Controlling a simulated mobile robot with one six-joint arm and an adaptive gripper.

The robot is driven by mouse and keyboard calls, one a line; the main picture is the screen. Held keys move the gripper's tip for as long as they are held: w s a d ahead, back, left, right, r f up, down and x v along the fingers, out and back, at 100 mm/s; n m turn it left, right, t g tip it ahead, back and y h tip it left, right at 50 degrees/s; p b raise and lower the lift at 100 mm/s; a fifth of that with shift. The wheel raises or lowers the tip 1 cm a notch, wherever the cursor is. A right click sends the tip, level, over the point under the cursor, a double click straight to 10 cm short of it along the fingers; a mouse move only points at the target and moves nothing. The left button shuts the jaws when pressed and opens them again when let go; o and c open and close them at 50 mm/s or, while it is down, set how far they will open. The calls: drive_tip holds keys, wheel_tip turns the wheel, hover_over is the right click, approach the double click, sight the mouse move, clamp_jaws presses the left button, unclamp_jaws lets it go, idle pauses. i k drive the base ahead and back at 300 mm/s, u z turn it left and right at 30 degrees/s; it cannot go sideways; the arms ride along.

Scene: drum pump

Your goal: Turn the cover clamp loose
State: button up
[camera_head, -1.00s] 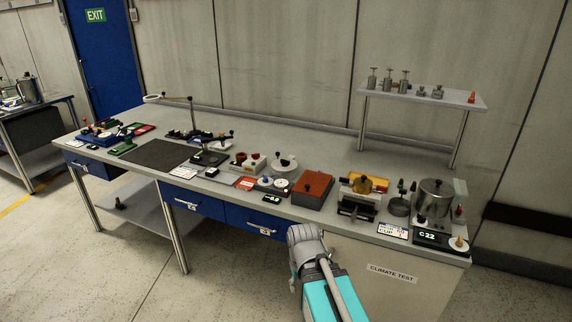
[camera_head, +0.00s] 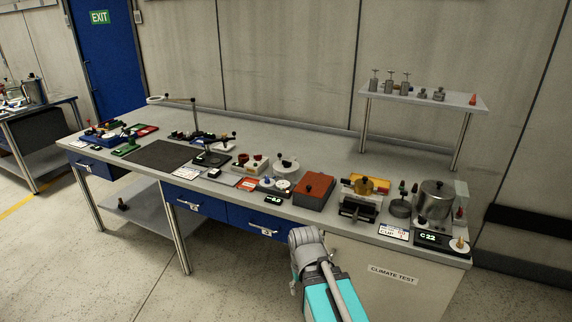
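I cannot make out the cover clamp for certain at this size. A steel pot (camera_head: 436,203) with a lid and a small dark knob stands at the right end of the bench. A round white cover (camera_head: 285,168) with dark knobs sits near the bench's middle. My arm rises at the bottom centre, in front of the bench and below its top. No gripper fingers show, so I cannot see whether they hold anything.
The long grey bench (camera_head: 300,150) carries a red-topped box (camera_head: 314,190), a yellow-topped device (camera_head: 369,186) and a C22 display (camera_head: 439,239). A raised shelf (camera_head: 420,98) holds several metal fittings at the back right. A dark mat (camera_head: 158,154) is bare.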

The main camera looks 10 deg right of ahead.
sight(287, 163)
drive_tip(key=k, duration=0.6)
drive_tip(key=z, duration=0.5)
drive_tip(key=i, duration=1.45)
drive_tip(key=u, duration=0.45)
